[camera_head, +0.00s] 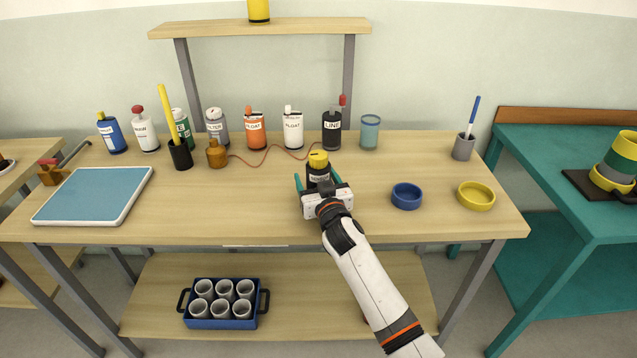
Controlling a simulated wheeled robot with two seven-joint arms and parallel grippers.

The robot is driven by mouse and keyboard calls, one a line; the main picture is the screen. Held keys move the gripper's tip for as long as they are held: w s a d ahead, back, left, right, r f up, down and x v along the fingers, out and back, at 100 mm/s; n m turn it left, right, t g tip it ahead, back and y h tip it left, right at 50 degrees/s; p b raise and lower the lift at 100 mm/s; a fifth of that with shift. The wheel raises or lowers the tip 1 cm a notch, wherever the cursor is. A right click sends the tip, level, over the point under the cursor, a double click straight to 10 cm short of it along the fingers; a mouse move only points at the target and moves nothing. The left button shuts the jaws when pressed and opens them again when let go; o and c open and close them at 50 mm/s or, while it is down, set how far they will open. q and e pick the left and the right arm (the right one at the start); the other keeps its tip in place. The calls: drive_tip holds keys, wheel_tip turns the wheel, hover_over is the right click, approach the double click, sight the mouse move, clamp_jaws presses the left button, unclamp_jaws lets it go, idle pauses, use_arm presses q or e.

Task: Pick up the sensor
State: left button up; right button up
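A dark jar with a yellow top and a pale label (318,168) stands on the wooden table near its middle. My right gripper (317,181) reaches in from the lower right, with its teal fingers apart on either side of this jar. A small gap shows at the left finger; the jar's lower part is hidden by the gripper. A small orange-brown bottle-like thing (216,155) stands to the left, with a thin reddish cable (268,150) running from it toward the jar. No thing is clearly marked as the sensor. My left gripper is not in view.
Several labelled bottles (255,130) line the table's back, beside a teal cup (369,132). A blue dish (406,196) and a yellow dish (476,195) lie to the right. A blue-topped tray (95,194) lies at left. The table's front middle-left is clear.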

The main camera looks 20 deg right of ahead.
drive_tip(key=c, duration=0.9)
drive_tip(key=shift+r, duration=0.1)
drive_tip(key=shift+c, duration=0.2)
